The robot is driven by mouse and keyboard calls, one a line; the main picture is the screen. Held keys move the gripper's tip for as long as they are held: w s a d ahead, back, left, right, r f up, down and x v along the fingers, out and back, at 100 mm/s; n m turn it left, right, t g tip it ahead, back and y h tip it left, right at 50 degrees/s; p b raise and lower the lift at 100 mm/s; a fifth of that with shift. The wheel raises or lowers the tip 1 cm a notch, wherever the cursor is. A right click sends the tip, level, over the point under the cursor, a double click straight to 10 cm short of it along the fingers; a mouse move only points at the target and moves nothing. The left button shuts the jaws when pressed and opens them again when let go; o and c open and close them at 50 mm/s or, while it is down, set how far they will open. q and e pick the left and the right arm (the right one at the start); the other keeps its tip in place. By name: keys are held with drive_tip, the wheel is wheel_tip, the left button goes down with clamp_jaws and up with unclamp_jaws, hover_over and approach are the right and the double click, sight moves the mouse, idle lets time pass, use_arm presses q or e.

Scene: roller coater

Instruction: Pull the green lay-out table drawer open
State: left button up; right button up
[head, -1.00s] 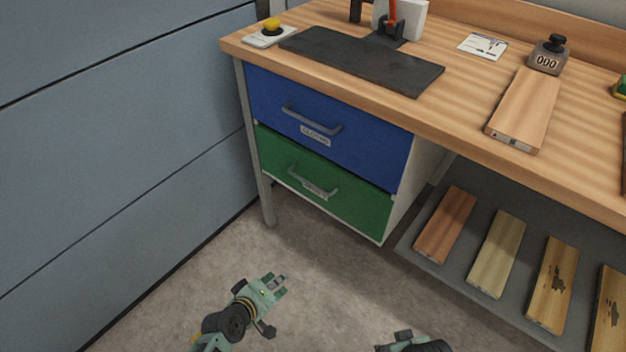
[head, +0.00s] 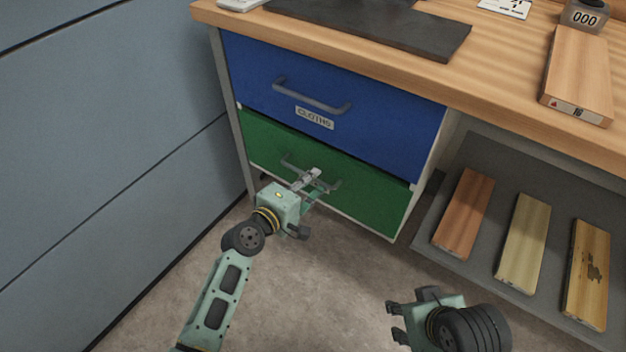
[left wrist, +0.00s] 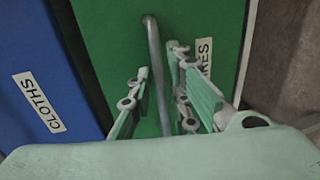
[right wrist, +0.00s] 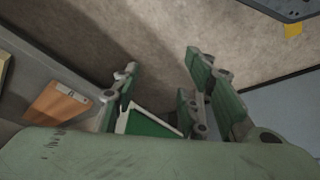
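The green drawer (head: 372,199) is the lower one under the workbench, and its front looks flush with the blue drawer above. Its grey bar handle (head: 293,163) is partly hidden by my left gripper (head: 316,182). In the left wrist view the handle (left wrist: 154,50) runs between the two fingers of my left gripper (left wrist: 160,75), which stand apart on either side of it. The drawer label (left wrist: 204,58) is partly covered by a finger. My right gripper (head: 393,321) is open and empty above the floor, right of the left one; its fingers are spread in the right wrist view (right wrist: 158,80).
The blue drawer (head: 345,105) marked CLOTHS is directly above. A grey lower shelf (head: 490,160) with several wooden boards is at the right. A blue-grey wall (head: 100,120) stands close at left. The floor (head: 310,290) before the drawers is clear.

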use_arm(q)
drive_tip(key=shift+w+d+f, duration=0.1)
drive_tip(key=shift+w+d, duration=0.3)
drive_tip(key=shift+w, duration=0.05)
clamp_jaws()
